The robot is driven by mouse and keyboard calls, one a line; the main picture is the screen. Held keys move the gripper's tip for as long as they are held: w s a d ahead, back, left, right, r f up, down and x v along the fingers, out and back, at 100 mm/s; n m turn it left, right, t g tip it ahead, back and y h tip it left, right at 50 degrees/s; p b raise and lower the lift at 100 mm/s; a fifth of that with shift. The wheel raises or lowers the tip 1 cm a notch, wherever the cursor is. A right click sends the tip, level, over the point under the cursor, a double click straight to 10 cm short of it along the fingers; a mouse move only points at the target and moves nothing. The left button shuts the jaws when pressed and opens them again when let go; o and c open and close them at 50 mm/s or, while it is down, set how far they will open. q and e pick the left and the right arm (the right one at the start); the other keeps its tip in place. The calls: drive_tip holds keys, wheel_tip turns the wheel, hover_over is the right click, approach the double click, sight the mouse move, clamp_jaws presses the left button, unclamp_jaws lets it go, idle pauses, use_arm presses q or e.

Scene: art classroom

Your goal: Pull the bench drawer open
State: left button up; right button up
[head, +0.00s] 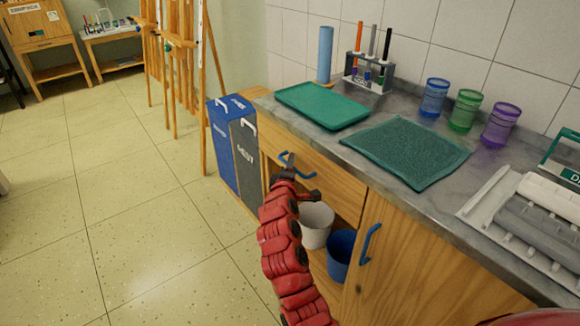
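The bench drawer (328,180) has a wooden front just under the grey worktop, and it looks flush with the cabinet. Its blue handle (283,156) is on the front, partly hidden by my gripper. My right gripper (289,168) is at the handle, its dark fingertips overlapping the bar in the head view. I cannot tell whether the fingers are closed around it. The red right arm reaches up from the bottom of the picture. My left gripper is not in view.
A white bucket (316,226) and a blue bucket (341,256) stand in the open shelf below. A cupboard door with a blue handle (369,243) is to the right. Blue and grey bins (222,141) stand left of the bench. The floor (140,225) at left is clear.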

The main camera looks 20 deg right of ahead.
clamp_jaws()
idle(1.2)
